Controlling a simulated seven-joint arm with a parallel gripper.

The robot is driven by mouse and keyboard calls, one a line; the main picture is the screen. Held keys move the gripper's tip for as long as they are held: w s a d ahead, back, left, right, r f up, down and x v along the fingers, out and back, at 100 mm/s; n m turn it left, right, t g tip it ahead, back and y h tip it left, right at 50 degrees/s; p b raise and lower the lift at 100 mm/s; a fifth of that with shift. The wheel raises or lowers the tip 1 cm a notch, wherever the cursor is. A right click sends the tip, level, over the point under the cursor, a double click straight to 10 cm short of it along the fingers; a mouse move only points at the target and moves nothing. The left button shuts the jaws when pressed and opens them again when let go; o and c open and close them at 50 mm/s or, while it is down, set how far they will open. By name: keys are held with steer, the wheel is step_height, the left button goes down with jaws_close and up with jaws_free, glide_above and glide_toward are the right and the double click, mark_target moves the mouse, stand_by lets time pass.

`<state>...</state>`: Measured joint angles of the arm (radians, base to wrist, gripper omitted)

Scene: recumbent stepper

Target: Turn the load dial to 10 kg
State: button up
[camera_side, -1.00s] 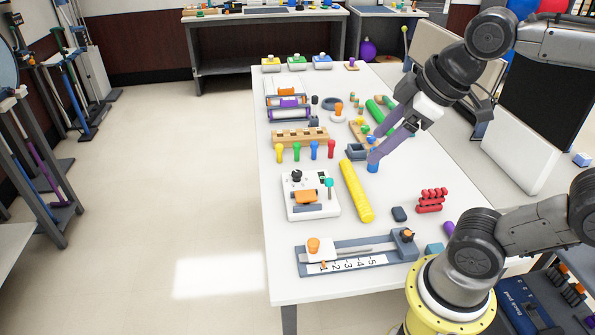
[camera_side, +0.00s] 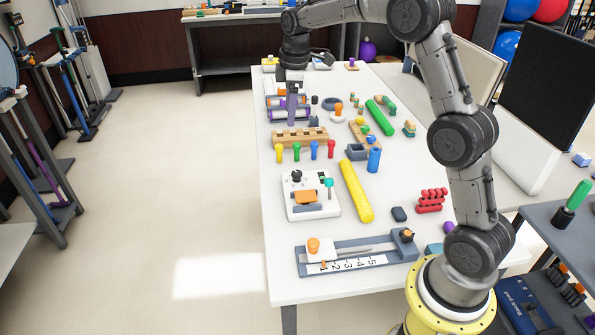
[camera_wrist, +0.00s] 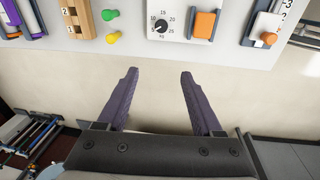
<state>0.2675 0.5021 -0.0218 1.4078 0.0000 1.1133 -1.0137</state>
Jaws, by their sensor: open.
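The load dial is a small black knob (camera_wrist: 160,26) on a white device (camera_wrist: 186,12), ringed by printed numbers from 5 to 25 with "kg" below. The way its pointer faces is too small to read surely. In the side view the white device (camera_side: 326,209) stands near the table's left edge, with the black knob (camera_side: 297,176) on its far left part. My gripper (camera_wrist: 157,73) has its two purple fingers spread wide with nothing between them. In the side view my gripper (camera_side: 291,112) hangs over the far left of the table, well beyond the dial and apart from it.
An orange block (camera_wrist: 205,24) sits beside the dial on the device. A row of coloured pegs (camera_side: 313,150) and a wooden rack (camera_side: 300,136) stand between gripper and device. A yellow roller (camera_side: 356,190) and a blue cylinder (camera_side: 374,159) lie to the right.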

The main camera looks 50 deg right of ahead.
steer(key=g, duration=0.2)
glide_toward(298, 172)
steer(key=shift+m, duration=0.4)
step_height(298, 172, down, 9)
steer(key=shift+s+d+f, duration=0.1)
steer(key=shift+f, duration=0.1)
jaws_close()
